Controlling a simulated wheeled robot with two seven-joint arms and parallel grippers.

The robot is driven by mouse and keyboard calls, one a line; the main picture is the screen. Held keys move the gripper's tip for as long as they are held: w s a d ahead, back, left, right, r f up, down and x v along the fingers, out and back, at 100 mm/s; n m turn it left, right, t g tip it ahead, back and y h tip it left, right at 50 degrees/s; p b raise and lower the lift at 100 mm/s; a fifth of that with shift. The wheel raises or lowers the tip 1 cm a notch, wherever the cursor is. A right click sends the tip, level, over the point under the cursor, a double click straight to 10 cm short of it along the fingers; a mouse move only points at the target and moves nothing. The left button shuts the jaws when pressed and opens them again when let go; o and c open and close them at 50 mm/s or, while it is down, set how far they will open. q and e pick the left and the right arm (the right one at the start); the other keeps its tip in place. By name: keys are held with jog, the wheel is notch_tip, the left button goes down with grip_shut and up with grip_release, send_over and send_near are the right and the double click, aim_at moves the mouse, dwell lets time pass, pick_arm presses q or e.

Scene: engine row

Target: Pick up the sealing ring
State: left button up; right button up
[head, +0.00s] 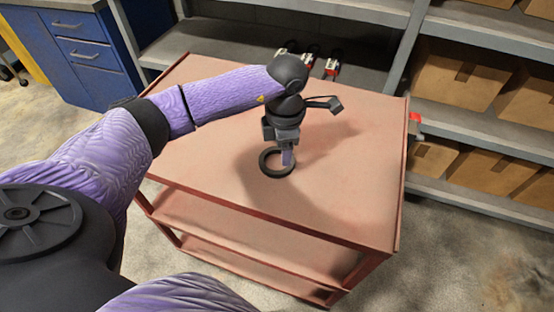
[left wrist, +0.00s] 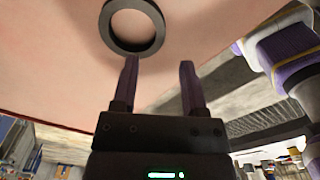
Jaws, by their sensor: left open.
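The sealing ring (head: 264,167), a dark flat ring, lies on the pinkish-red top of a cart (head: 345,190). It also shows in the left wrist view (left wrist: 154,45), just beyond the left finger there. My left gripper (head: 287,158) points down over the ring's right side in the head view. Its two fingers (left wrist: 158,80) are apart with nothing between them in the left wrist view. The fingertips hide part of the ring's right side in the head view. I cannot tell whether they touch it. My right gripper is in neither view.
Several small parts (head: 309,58) sit at the cart's far side or on the shelf behind it; I cannot tell which. Grey shelves with cardboard boxes (head: 462,70) stand at the right. A blue drawer cabinet (head: 85,50) stands at the left. The cart top around the ring is clear.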

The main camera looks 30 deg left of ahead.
aim_at(282, 173)
pick_arm(q)
jog(key=f, duration=0.2)
jog(key=f+b, duration=0.1)
jog(key=f, duration=0.4)
jog(key=shift+s+f, duration=0.15)
jog(key=shift+s, duration=0.1)
jog(key=shift+c, duration=0.3)
grip_shut()
